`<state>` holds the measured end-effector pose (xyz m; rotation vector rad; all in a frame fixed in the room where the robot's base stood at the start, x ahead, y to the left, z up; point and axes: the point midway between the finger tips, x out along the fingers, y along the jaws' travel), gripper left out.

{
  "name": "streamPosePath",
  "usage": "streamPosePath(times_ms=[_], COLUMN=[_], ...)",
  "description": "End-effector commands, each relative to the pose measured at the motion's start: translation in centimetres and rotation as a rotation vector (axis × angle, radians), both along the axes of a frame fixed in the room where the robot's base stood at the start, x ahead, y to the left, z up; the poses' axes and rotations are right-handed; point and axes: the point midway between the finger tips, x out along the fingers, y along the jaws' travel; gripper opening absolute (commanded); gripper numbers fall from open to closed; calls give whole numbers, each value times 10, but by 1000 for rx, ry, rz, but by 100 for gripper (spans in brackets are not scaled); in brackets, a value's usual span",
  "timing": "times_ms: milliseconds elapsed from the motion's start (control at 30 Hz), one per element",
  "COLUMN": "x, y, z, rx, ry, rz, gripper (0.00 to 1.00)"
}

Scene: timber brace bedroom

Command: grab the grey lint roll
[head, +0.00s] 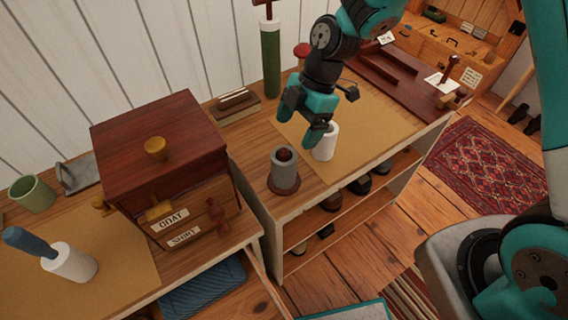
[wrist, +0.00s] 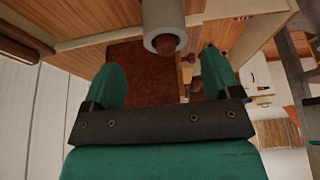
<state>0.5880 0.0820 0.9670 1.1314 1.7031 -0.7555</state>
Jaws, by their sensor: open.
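The grey lint roll (head: 286,172) stands upright on a dark red round base on the wooden unit, just right of the red-brown drawer chest. Its brown core shows at the top. In the wrist view the grey roll (wrist: 163,16) is at the top edge, its end with the brown core facing down the picture, beyond my fingertips. My gripper (head: 296,128) is open and empty, above and right of the roll in the head view, apart from it. In the wrist view my gripper (wrist: 163,62) shows both teal fingers spread wide.
A white roll (head: 326,147) stands close beside my gripper, partly behind a finger. The drawer chest (head: 160,140), with brass and red knobs, is left of the grey roll. A green cylinder (head: 271,60) stands by the wall. A white roll with blue handle (head: 70,263) is far left.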

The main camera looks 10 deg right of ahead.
Motion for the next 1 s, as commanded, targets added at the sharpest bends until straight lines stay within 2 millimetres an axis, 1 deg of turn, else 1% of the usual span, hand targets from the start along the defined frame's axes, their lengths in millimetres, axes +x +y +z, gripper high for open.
streamPosePath(times_ms=[33,100,267,367,500,600,700,900,933,967,1000], x=[-3,-3,-5,-10,-19,-20,-20,-20,-20,-20,-20], y=[3,7,10,16,27,31,33,33,33,33,33], z=[-7,-16,-25,-33,-50,-63,-69,-70,-70,-70,-69], rx=[-2,-1,-1,-2,-2,-1,-1,-1,-1,-1,-1], ry=[4,3,1,4,5,3,0,-1,-1,-1,-1], rz=[2,1,-1,2,2,-1,-1,-1,-1,-1,-1], gripper=[83,83,83,83,83,83,83,83,79,72,62])
